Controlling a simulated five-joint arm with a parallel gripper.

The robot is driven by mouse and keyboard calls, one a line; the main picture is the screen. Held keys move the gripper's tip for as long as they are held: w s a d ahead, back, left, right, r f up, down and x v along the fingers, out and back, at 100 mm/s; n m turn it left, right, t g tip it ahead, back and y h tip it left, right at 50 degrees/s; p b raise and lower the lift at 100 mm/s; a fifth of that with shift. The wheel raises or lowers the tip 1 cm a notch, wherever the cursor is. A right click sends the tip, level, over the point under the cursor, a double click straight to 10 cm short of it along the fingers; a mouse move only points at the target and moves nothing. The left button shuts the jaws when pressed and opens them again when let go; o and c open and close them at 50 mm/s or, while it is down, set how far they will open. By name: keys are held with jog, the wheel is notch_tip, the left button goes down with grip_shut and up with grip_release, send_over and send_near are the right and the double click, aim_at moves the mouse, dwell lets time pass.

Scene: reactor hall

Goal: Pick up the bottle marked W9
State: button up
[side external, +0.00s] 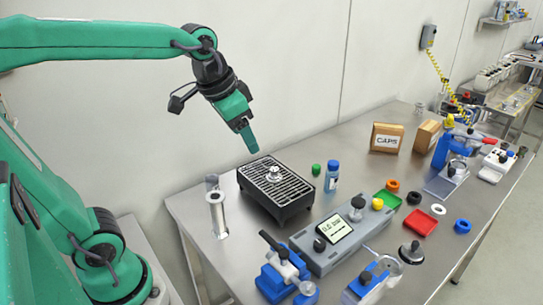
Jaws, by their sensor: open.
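A small bottle (332,179) with a blue cap and a pale label band stands upright on the steel table, right of the black grill-topped box. The marking on its label is too small to read. My green gripper (249,140) points down in the air, up and to the left of the bottle, above the back of the grill-topped box. It is apart from the bottle and empty, with its jaws open. The gap between the jaws is hard to see from this side.
The grill-topped box (275,188) holds a small metal part. A green cap (316,169) stands close left of the bottle. A grey device with a display (333,228) lies in front. A metal cylinder (217,212) stands left.

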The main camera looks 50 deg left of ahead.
jog(key=w+m+g, duration=0.1)
jog(key=w+m, duration=0.1)
jog(key=w, duration=0.7)
jog(key=m+g, duration=0.2)
jog(key=m, duration=0.2)
send_near(333, 163)
jog(key=s+r, duration=0.1)
jog(key=s, duration=0.3)
jog(key=shift+m+g, duration=0.7)
jog(key=w+f, duration=0.1)
jog(key=f, duration=0.1)
jog(key=w+f, duration=0.2)
jog(key=f, duration=0.1)
jog(key=w+f, duration=0.2)
jog(key=shift+f, duration=0.35)
jog(key=shift+w+a+f, duration=0.1)
jog(key=shift+w+f, duration=0.05)
jog(key=shift+f, duration=1.55)
jog(key=shift+f, duration=2.6)
